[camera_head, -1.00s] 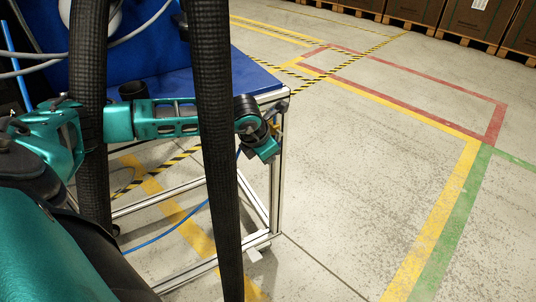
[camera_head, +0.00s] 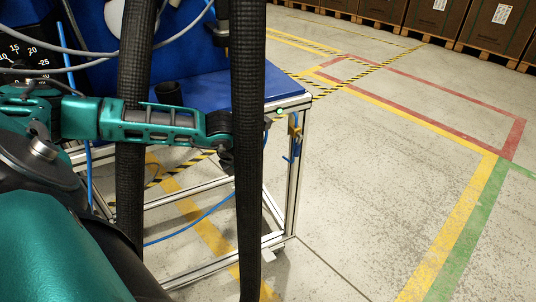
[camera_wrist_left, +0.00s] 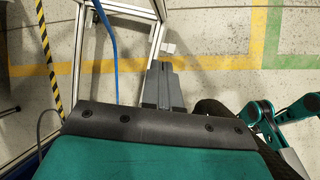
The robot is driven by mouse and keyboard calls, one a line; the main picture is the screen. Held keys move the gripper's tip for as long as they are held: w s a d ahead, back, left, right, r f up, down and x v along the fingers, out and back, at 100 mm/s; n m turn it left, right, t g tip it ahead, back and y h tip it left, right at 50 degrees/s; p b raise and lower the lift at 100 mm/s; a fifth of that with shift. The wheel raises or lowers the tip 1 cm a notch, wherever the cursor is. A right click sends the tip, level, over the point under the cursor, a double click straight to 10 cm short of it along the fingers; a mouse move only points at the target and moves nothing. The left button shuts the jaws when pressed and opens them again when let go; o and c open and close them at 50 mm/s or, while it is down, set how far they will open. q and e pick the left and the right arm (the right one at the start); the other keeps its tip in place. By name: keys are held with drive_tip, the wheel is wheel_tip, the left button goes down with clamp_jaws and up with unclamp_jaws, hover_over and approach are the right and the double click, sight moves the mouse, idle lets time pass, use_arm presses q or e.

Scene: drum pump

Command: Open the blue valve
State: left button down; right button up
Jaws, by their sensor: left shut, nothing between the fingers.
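A small brass-coloured fitting (camera_head: 293,128) with blue parts (camera_head: 291,152), which looks like the blue valve, sits by the near right corner post of the table. It is too small to tell how its handle stands. My left arm comes in from the left and ends left of the fitting, partly behind a black hose; its gripper cannot be made out there. In the left wrist view my left gripper (camera_wrist_left: 164,84) is shut, its grey fingers together and empty over the floor. The valve cannot be made out in that view. My right gripper is not in view.
The blue-topped table (camera_head: 200,90) has a metal frame (camera_head: 293,185). Two thick black hoses (camera_head: 248,220) hang across the head view. A thin blue hose (camera_head: 190,222) runs below the table; one also shows in the wrist view (camera_wrist_left: 110,45). The floor at right is clear.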

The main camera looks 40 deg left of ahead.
use_arm(q)
drive_tip(key=shift+s+a+r, duration=0.1)
drive_tip(key=shift+s+a, duration=0.1)
drive_tip(key=shift+s, duration=0.85)
